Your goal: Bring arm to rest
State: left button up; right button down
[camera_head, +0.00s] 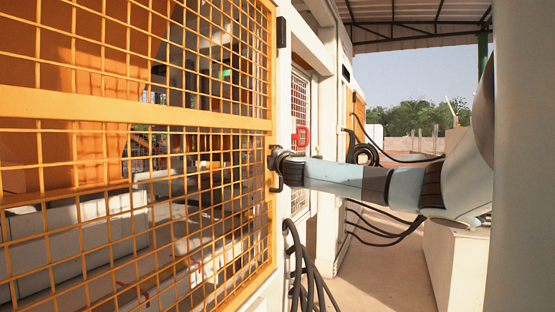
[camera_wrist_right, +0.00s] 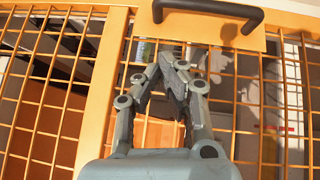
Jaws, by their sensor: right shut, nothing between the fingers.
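My right arm comes in from the right in the head view. Its gripper (camera_head: 275,169) is at the edge of the orange mesh door (camera_head: 140,105). In the right wrist view the gripper (camera_wrist_right: 174,62) is shut with nothing between its fingers. A black handle (camera_wrist_right: 207,11) on an orange plate (camera_wrist_right: 180,30) lies just beyond the fingertips; the fingers are not around it. Whether the fingertips touch the plate or mesh I cannot tell. My left gripper is not in view.
Behind the mesh are pale machine parts (camera_head: 75,235). Black cables (camera_head: 308,270) hang below my right arm, and more cables (camera_head: 365,150) hang beyond it. A pale block (camera_head: 455,265) stands at the right. Open floor (camera_head: 390,275) lies between.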

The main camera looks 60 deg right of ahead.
jog(key=shift+v, duration=1.15)
jog(key=shift+f, duration=0.1)
